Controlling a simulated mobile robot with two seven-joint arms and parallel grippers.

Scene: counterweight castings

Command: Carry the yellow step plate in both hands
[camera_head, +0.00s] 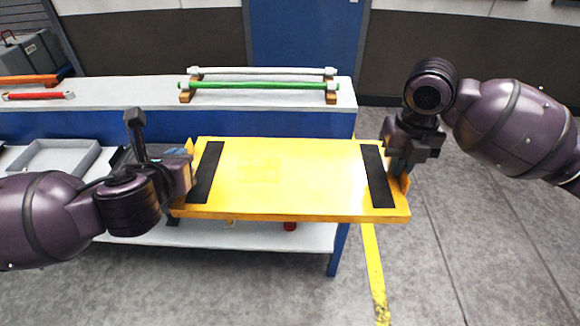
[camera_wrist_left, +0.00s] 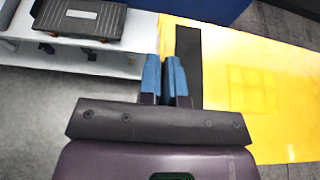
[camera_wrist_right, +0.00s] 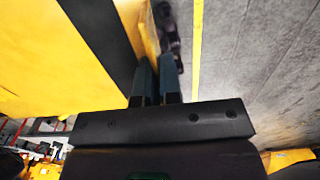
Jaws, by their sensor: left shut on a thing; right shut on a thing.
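The yellow step plate (camera_head: 285,175) is held level in the middle of the head view, with a black strip near each short end. My left gripper (camera_head: 184,170) is shut on its left end, at an upright yellow edge piece. My right gripper (camera_head: 402,172) is shut on its right end in the same way. The plate also shows in the left wrist view (camera_wrist_left: 260,90), to the right of the blue fingers (camera_wrist_left: 165,80). In the right wrist view the plate (camera_wrist_right: 50,60) lies left of the fingers (camera_wrist_right: 156,80). The exact contact is partly hidden.
A workbench (camera_head: 130,93) with a white top stands behind the plate. A green bar (camera_head: 255,86) and a white bar (camera_head: 262,71) rest on wooden supports there. A grey tray (camera_head: 55,158) sits on the lower shelf. Open grey floor with a yellow line (camera_head: 374,270) lies to the right.

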